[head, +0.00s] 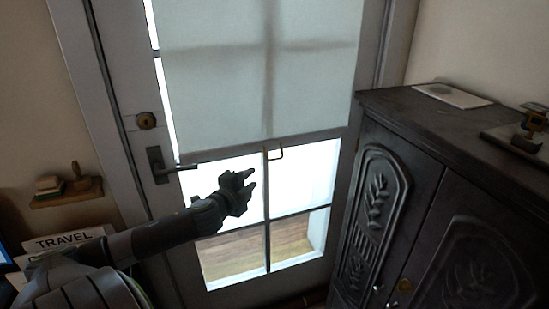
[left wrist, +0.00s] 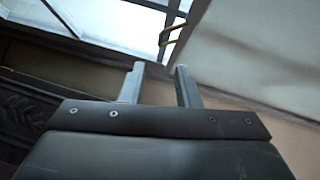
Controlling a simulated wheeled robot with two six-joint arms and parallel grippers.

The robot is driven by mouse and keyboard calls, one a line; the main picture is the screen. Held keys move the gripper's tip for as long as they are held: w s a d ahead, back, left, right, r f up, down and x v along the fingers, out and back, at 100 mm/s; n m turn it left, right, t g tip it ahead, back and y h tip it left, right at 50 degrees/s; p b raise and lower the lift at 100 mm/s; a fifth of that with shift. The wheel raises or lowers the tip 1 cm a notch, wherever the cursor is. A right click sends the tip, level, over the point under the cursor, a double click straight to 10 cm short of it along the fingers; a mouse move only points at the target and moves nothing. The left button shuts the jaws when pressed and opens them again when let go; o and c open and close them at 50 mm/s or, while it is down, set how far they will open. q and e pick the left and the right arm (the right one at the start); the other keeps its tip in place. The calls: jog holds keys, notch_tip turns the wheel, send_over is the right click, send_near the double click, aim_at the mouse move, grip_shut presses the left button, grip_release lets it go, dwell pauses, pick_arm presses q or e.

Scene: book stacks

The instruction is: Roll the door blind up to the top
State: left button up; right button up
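The pale translucent blind (head: 230,80) covers the upper part of the door's glass. Its bottom bar (head: 230,150) crosses the door at about handle height, and the panes below are bare. A small brass pull loop (head: 276,153) hangs under the bar near its middle. My left gripper (head: 254,177) is open and empty, below the bar and a little left of the loop. In the left wrist view the loop (left wrist: 174,36) is just beyond my open fingers (left wrist: 159,67), apart from them, with the blind (left wrist: 255,45) on the right. My right gripper is not in view.
The door handle (head: 165,165) sticks out left of my left gripper. A dark carved cabinet (head: 400,170) stands close to the door on the right. A small shelf (head: 65,195) hangs on the left wall, above a "TRAVEL" sign (head: 62,241).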

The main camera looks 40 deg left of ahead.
aim_at(272, 160)
pick_arm(q)
jog(key=p+x, duration=0.1)
jog(key=x, duration=1.6)
jog(key=shift+w+r+p, duration=0.15)
jog(key=shift+p, duration=0.2)
grip_shut()
